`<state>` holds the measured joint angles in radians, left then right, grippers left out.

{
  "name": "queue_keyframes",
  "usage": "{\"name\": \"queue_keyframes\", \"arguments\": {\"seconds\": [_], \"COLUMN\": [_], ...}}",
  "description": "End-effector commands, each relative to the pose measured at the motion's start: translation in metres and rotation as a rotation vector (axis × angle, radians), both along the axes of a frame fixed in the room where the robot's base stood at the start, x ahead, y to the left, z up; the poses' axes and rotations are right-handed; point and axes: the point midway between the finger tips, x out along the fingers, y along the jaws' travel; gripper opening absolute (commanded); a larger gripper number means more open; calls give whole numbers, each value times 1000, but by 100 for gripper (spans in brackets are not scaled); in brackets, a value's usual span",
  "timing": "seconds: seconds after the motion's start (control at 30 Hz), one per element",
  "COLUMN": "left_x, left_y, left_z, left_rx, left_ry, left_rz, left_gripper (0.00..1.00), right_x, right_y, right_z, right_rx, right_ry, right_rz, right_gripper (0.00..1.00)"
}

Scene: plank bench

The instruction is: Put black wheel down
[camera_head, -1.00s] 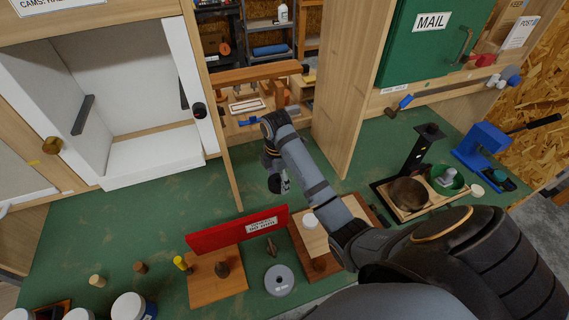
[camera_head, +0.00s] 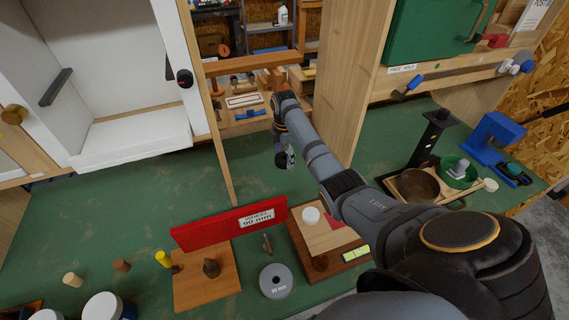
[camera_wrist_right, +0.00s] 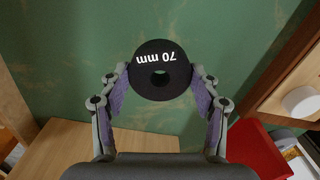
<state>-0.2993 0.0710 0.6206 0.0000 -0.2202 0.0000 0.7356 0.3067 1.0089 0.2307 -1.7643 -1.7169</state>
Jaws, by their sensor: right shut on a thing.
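The black wheel (camera_wrist_right: 148,70), marked "70 mm" with a hole in its middle, is between the fingertips of my right gripper (camera_wrist_right: 160,88) in the right wrist view. The gripper is shut on its sides, with green bench top behind it. In the head view my right gripper (camera_head: 285,158) is over the green bench, behind the red board; the wheel is hard to make out there. I cannot tell how high it is above the bench. My left gripper is not in view.
A red board (camera_head: 230,223) labelled "90 mm" stands across the bench. A grey 90 mm wheel (camera_head: 276,281) lies in front of it. Wooden boards (camera_head: 207,277) with pegs lie nearby. A white cabinet (camera_head: 130,150) stands at left. Green bench (camera_head: 120,205) is clear between.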

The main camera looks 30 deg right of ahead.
Motion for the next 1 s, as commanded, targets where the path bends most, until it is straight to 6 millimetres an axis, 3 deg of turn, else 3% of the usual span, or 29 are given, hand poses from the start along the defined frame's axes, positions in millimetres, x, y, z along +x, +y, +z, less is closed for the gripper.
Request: {"name": "queue_keyframes", "arguments": {"seconds": [0.17, 0.4, 0.73, 0.77, 0.9, 1.0], "left_x": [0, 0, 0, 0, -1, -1], "left_y": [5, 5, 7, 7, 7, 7], "left_z": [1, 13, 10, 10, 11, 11], "left_rx": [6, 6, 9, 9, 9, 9], "left_ry": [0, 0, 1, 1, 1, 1], "left_rz": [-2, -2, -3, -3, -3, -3], "left_gripper": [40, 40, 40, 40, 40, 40], "right_x": [2, 3, 3, 3, 3, 3], "right_y": [-3, -3, -3, -3, -3, -3], "right_z": [-5, -35, -40, -40, -39, -39], "right_rx": [-1, -1, -1, -1, -1, -1], "right_ry": [0, 1, 0, 0, 0, 0], "right_rz": [-1, 1, 1, 1, 1, 1], "right_gripper": [27, 27, 27, 65, 84, 85]}}
